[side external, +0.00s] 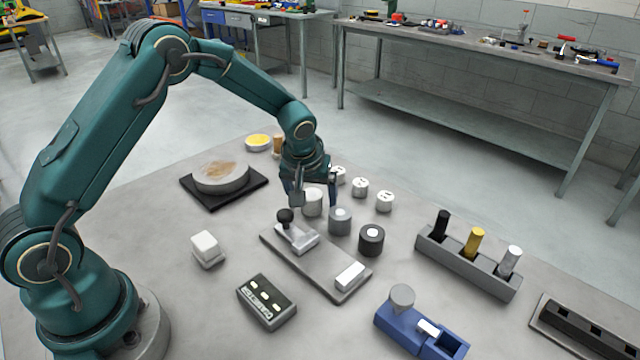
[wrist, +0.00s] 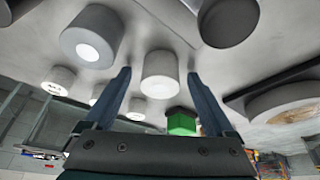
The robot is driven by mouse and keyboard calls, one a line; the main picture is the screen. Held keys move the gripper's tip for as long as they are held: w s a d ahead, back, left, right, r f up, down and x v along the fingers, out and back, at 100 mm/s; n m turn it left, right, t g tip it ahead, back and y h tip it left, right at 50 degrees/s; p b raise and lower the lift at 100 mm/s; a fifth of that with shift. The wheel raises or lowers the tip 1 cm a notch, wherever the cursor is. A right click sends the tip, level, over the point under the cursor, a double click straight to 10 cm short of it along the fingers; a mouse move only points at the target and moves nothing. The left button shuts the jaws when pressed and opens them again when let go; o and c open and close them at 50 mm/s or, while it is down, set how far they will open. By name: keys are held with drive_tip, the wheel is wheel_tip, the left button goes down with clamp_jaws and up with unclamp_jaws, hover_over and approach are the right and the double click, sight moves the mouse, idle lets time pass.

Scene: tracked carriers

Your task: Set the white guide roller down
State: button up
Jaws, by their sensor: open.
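The white guide roller (side external: 312,204) is a plain white cylinder standing upright on the grey table. It also shows in the wrist view (wrist: 160,72), between my fingers, with a gap on each side. My gripper (side external: 316,195) points down over it with its fingers open, one on each side; it also shows in the wrist view (wrist: 158,76). A grey roller with a white centre (side external: 340,221) stands close beside it, and a black roller with a white centre (side external: 371,240) stands further to the front right.
Several small white cylinders (side external: 360,187) stand behind. A grey plate (side external: 325,275) with a black-knobbed clamp (side external: 296,234) lies in front. A round disc (side external: 220,176) on a black base is at left. A rack with three pegs (side external: 468,264) is at right.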

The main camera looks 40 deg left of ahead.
clamp_jaws()
drive_tip(key=shift+r, duration=0.1)
